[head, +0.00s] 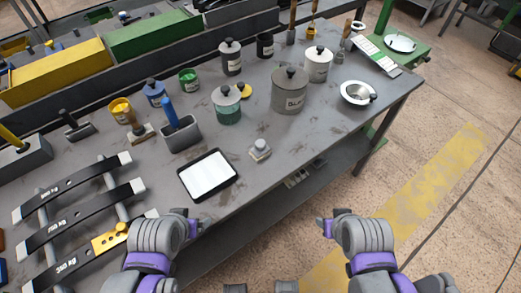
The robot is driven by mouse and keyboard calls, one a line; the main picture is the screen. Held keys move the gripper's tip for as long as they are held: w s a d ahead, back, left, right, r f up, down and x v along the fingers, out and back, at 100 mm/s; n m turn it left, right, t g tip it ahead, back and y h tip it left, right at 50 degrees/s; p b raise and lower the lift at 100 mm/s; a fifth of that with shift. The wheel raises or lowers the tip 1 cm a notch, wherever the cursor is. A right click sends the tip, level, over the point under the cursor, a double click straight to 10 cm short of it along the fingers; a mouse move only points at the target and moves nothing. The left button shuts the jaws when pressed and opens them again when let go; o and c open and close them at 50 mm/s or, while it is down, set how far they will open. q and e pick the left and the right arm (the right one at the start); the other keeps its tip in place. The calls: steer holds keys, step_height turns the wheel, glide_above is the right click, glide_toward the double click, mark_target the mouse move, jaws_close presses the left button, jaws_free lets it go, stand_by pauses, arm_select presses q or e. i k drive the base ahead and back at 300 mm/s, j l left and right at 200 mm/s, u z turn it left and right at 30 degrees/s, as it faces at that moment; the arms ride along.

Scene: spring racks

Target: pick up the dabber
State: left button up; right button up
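No item is plainly marked as the dabber, and I cannot tell for certain which one it is. Candidates on the grey table (318,131) are a small pale block with a knob (260,149) near the front edge, a wooden block with a dark knob (141,131), and a blue-handled tool (170,111) standing in a grey holder (183,137). My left gripper (197,228) is at the table's front edge, below the tablet. My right gripper (323,228) is in front of the table over the floor. Neither visibly holds anything; their finger gaps are unclear.
A white-screened tablet (208,176) lies near the front edge. Labelled tins, including a large grey one (289,92), stand behind. A metal bowl (357,93) is at the right. Dark leaf springs (72,190) fill the left. Floor to the right is open.

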mark_target(138, 129)
steer(key=k, duration=0.4)
steer(key=i+u, duration=0.15)
steer(key=u, duration=0.25)
steer(key=i+u, duration=0.1)
steer(key=u, duration=0.3)
steer(key=i+l+u, duration=0.1)
steer(key=u, duration=0.35)
